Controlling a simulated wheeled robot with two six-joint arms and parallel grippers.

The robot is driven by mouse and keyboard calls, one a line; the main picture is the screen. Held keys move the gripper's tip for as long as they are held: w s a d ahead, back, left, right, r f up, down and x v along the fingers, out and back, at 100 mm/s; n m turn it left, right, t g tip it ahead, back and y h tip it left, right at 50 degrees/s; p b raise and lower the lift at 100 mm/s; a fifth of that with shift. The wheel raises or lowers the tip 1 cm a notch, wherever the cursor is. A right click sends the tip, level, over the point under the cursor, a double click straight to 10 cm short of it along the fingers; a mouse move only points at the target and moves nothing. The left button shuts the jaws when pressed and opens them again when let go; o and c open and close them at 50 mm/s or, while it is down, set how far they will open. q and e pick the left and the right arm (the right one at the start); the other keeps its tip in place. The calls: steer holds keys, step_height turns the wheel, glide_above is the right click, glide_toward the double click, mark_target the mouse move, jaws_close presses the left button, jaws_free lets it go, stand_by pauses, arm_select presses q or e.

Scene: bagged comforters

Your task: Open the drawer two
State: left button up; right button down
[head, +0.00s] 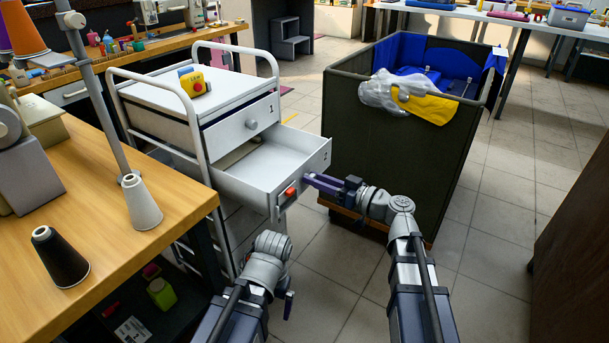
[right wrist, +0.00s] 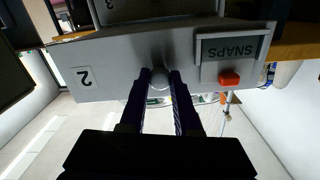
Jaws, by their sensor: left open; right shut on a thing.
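Drawer two (head: 268,170) of the white cart is pulled out, and its open inside shows in the head view. Its front bears a "2". In the right wrist view, the drawer front (right wrist: 120,62) appears upside down with a SNAPS label and a red-orange piece. My right gripper (head: 310,181) is at this front; in the right wrist view its fingers (right wrist: 160,80) are shut on the round knob (right wrist: 160,76), one on each side. My left gripper (head: 288,302) is low in front of the cart, open and away from the drawer, partly hidden by its own wrist.
Drawer one (head: 245,122) above is shut. A yellow device with a red button (head: 193,82) lies on the cart top. A dark bin (head: 390,150) with blue and yellow bagged goods stands close right of the drawer. A wooden table (head: 100,190) with thread cones is at left.

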steer(key=shift+v, duration=1.2)
steer(key=c, duration=0.6)
jaws_free()
steer(key=shift+v, duration=3.85)
steer(key=shift+a, duration=0.1)
